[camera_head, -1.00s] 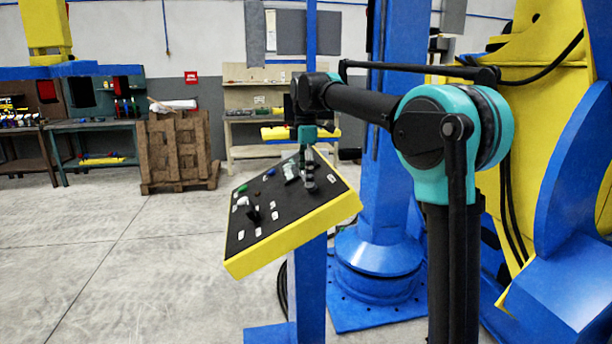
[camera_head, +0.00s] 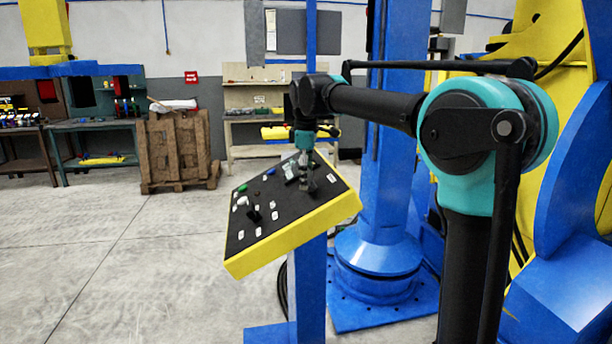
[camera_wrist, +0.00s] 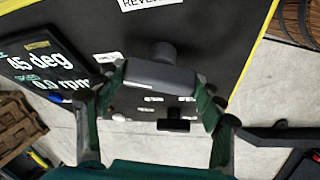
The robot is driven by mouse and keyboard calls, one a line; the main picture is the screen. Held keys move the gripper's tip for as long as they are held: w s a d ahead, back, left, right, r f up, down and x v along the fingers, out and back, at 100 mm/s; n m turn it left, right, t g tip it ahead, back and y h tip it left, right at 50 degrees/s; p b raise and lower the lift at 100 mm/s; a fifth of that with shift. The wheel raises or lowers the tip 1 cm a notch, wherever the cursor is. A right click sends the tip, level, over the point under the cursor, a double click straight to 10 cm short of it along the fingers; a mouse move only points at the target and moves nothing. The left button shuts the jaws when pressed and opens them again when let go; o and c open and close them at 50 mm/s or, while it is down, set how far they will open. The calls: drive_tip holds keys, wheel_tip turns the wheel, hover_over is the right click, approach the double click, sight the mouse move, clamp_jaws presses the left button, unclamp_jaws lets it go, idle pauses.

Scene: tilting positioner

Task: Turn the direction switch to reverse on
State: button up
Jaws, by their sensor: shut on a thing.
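The control panel (camera_head: 290,235) is a tilted black board with a yellow rim on a blue post. In the wrist view, the direction switch (camera_wrist: 158,72) is a dark grey bar knob below a white label (camera_wrist: 150,3), partly cut off, that begins "REVER". My gripper (camera_wrist: 160,82) has one finger at each end of this bar and is shut on it. In the head view, my gripper (camera_head: 304,180) reaches down to the panel's upper right part, and the knob cannot be made out there.
A display (camera_wrist: 45,75) with "deg" and "rpm" readings is close left of the fingers. A second black knob (camera_wrist: 173,122) and small white labels lie below the held knob. A blue column (camera_head: 385,200) stands behind my arm, and yellow-blue machinery (camera_head: 575,200) at right.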

drive_tip(key=m+t, duration=0.1)
drive_tip(key=m, duration=0.1)
drive_tip(key=m+t, duration=0.1)
drive_tip(key=m, duration=0.1)
drive_tip(key=m+t+h, duration=0.1)
drive_tip(key=m, duration=0.1)
drive_tip(key=shift+s+a+f+m, duration=0.1)
drive_tip(key=shift+s+a+m, duration=0.05)
drive_tip(key=shift+s+m, duration=0.15)
drive_tip(key=m+h, duration=0.1)
drive_tip(key=m, duration=0.1)
drive_tip(key=m+t+h, duration=0.1)
drive_tip(key=m, duration=0.2)
drive_tip(key=shift+a+m+t, duration=0.1)
drive_tip(key=shift+m+t, duration=0.2)
drive_tip(key=shift+h, duration=0.3)
drive_tip(key=o, duration=1.2)
drive_tip(key=shift+c, duration=0.2)
drive_tip(key=v, duration=1.2)
drive_tip(key=shift+s+f, duration=0.1)
drive_tip(key=shift+f, duration=0.05)
